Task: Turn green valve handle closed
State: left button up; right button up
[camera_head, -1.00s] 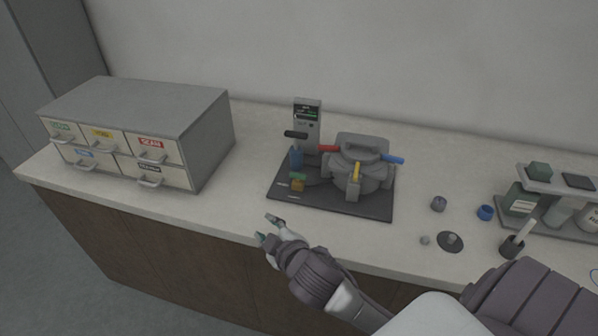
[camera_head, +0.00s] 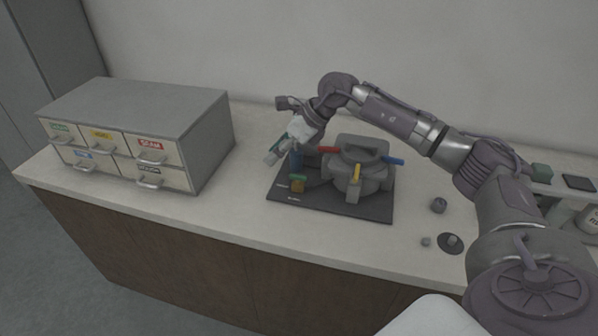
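The green valve handle (camera_head: 298,177) is a small bar on top of a brass-coloured valve body (camera_head: 297,187), at the front left of the dark base plate (camera_head: 335,205) of the press. It lies roughly left to right in the picture. My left gripper is out of view.
A drawer cabinet (camera_head: 165,105) stands left. The counter front (camera_head: 225,215) is clear.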

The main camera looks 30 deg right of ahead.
aim_at(297, 175)
jog(key=s+d+r+g+h, duration=0.15)
jog(key=d+h, duration=0.25)
jog(key=d, duration=0.7)
jog(key=p+x, duration=0.1)
jog(key=x, duration=0.8)
jog(key=p+x, duration=0.1)
jog(key=x, duration=0.3)
jog(key=shift+s+a+f+p, duration=0.25)
jog(key=shift+a+p, duration=0.1)
jog(key=shift+a, duration=0.05)
jog(key=shift+y, duration=0.3)
grip_shut()
